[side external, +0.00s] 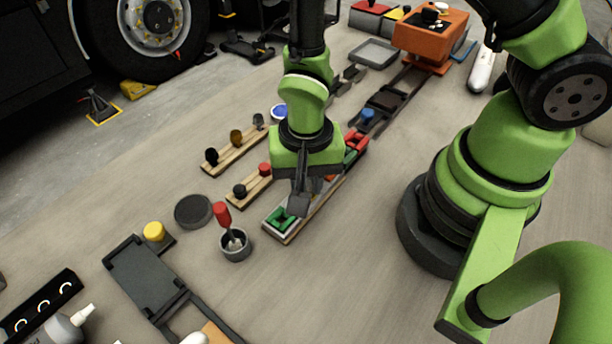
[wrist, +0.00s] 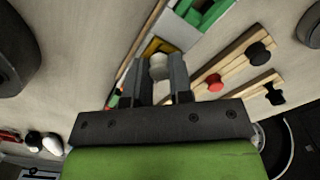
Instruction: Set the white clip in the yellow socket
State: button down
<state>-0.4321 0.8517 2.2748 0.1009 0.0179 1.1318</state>
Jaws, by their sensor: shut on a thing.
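My gripper (wrist: 162,80) is shut on the white clip (wrist: 158,66), which shows as a pale rounded piece between the two dark fingers. The yellow socket (wrist: 153,46) lies right by the clip in the wrist view, partly covered by the clip and fingers. I cannot tell whether the clip is seated in it or just above it. In the side view my gripper (side external: 300,204) points down over the wooden strip of coloured sockets and hides the clip and the yellow socket. The green socket (side external: 282,220) is at the strip's near end, and red sockets (side external: 356,141) are at the far end.
Wooden racks with red and black knobs (side external: 250,187) stand left of the strip. A grey cup with a red-handled tool (side external: 236,246) and a dark round disc (side external: 193,211) are nearby. An orange machine (side external: 430,38) stands at the back.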

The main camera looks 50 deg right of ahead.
jog(key=shift+f, duration=0.1)
dwell(0.3)
jog(key=c, duration=0.5)
grip_release()
jog(key=shift+r, duration=3)
